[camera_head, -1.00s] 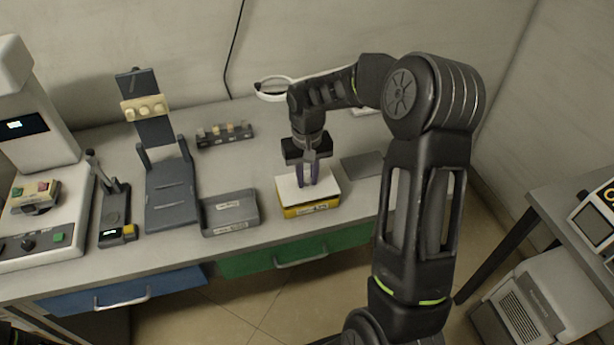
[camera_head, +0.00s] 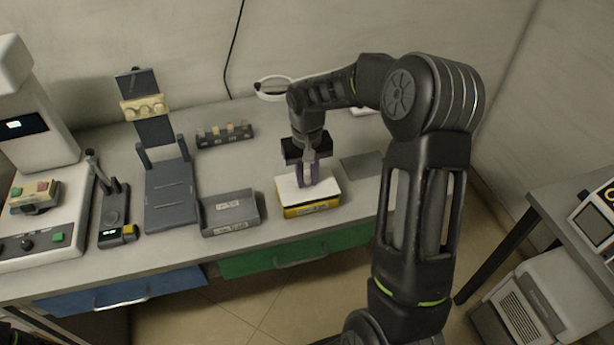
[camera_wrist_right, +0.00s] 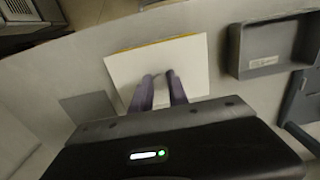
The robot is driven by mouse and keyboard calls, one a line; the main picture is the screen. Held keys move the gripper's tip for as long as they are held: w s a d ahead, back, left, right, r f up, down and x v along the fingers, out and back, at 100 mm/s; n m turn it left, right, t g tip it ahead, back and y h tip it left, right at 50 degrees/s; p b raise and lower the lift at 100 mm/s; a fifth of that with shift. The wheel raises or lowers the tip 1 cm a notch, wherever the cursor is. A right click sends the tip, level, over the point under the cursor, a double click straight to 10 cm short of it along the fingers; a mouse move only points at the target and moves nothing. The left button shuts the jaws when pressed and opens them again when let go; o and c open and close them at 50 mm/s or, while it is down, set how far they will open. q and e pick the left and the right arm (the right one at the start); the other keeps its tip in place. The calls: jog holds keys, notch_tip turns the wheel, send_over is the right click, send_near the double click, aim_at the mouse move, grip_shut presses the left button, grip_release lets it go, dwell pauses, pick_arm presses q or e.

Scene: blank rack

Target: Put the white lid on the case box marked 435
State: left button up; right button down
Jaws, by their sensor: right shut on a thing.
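The white lid (camera_head: 291,189) lies over the top of a yellow case box (camera_head: 312,209) near the front edge of the bench. The label on the box front is too small to read. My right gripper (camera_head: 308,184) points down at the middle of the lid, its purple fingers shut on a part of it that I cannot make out. In the right wrist view the fingertips (camera_wrist_right: 160,76) meet the white lid (camera_wrist_right: 185,57), and a thin yellow strip of the box (camera_wrist_right: 160,42) shows along one edge. I cannot tell whether the lid is fully seated. My left gripper is not in view.
A grey tray (camera_head: 231,227) stands left of the box. A dark stand (camera_head: 172,200) and a small rack (camera_head: 225,136) are further left and behind. A flat grey plate (camera_head: 362,166) lies to the right. A ring-shaped white item (camera_head: 273,88) is at the back.

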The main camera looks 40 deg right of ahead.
aim_at(307, 180)
jog(key=shift+f+b, duration=0.65)
jog(key=shift+f, duration=0.2)
jog(key=c, duration=1.2)
grip_release()
notch_tip(307, 180, up, 8)
jog(key=shift+f+b, duration=0.1)
jog(key=shift+b, duration=0.4)
jog(key=shift+s, duration=0.1)
